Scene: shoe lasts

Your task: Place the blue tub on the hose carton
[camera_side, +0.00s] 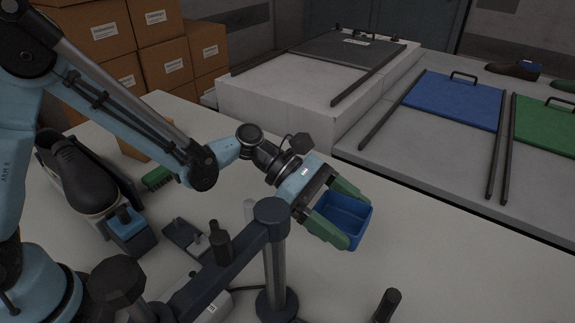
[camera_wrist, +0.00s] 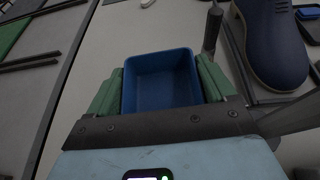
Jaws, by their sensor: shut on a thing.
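The blue tub (camera_side: 343,208) is an open, empty box, held between the green fingers of my gripper (camera_side: 350,221) over the white table in the side view. In the wrist view the tub (camera_wrist: 162,88) sits between both fingers of my gripper (camera_wrist: 161,82), its open top and inside showing. How high the tub is above the table is hard to tell. A small brown carton (camera_side: 133,150) stands on the table behind my arm, partly hidden by it. Several labelled cartons (camera_side: 163,62) are stacked at the back left. I cannot read which is the hose carton.
A dark post stand (camera_side: 270,215) rises close to my gripper's left. A dark shoe (camera_side: 75,172) and a green brush (camera_side: 158,177) lie at left. Behind are a raised grey block (camera_side: 290,100), a blue panel (camera_side: 455,100) and a green panel (camera_side: 545,124). The table right of the tub is clear.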

